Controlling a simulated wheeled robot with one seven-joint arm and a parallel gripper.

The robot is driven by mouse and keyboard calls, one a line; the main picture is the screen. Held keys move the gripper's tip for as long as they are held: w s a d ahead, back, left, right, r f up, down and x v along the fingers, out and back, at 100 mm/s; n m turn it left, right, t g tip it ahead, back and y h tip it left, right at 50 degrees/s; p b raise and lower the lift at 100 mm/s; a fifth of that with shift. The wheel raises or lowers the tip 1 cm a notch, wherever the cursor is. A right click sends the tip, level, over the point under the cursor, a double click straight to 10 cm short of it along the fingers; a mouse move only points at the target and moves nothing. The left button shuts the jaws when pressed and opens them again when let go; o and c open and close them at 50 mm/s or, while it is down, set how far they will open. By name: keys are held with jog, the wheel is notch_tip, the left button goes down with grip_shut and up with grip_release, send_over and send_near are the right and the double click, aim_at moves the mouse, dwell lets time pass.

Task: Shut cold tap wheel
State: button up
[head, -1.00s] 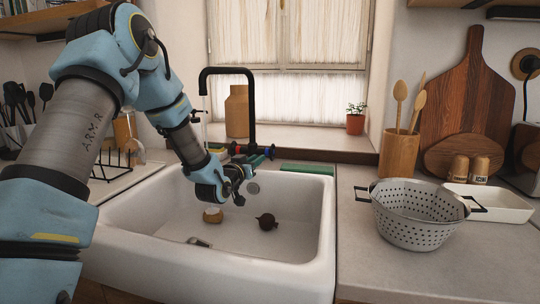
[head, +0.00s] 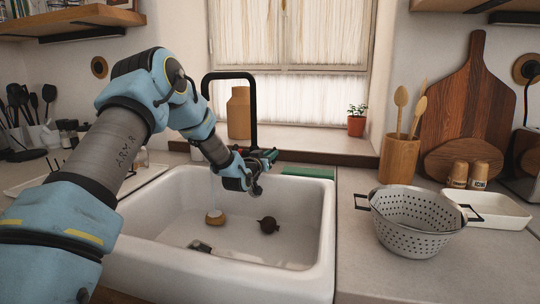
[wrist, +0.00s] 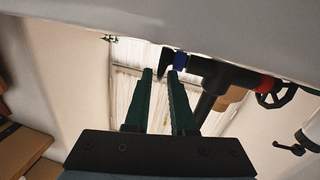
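The cold tap wheel is a black wheel (wrist: 165,59) with a blue collar (wrist: 181,59), seen nearly edge-on in the wrist view. My gripper (wrist: 160,73) is open, its two dark green fingers apart. The wheel shows just past the fingertips, in line with the gap; whether it touches a finger I cannot tell. In the head view my gripper (head: 265,157) is at the tap, behind the sink, and hides most of the tap's base and wheels. The black spout (head: 253,105) arches above. The hot wheel (wrist: 275,94), with a red collar, is farther right in the wrist view.
The white sink (head: 318,215) holds a pale brown round item (head: 214,218) and a dark round one (head: 268,225). A green block (head: 307,172) lies at the sink's back edge. A colander (head: 414,222) stands on the right counter. A thin water stream seems to fall at left.

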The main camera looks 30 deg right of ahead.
aim_at(274, 148)
grip_shut()
jog(key=shift+r, duration=0.15)
jog(key=shift+w+r+g+y+p, duration=0.1)
jog(key=shift+r+g+y+p, duration=0.2)
jog(key=shift+y+p, duration=0.15)
jog(key=shift+w+d+r+g+y+p, duration=0.25)
jog(key=shift+r+g+y+p, duration=0.2)
jog(key=shift+g+y+p, duration=0.4)
jog(key=y+p, duration=0.1)
jog(key=g+p, duration=0.1)
jog(key=p, duration=0.1)
jog(key=shift+w+d+r+n+y, duration=0.25)
jog(key=shift+r+n+y, duration=0.1)
jog(key=shift+n+y, duration=0.05)
jog(key=shift+w+d+g+y+p, duration=0.2)
jog(key=shift+g+y+p, duration=0.35)
jog(key=shift+p, duration=0.25)
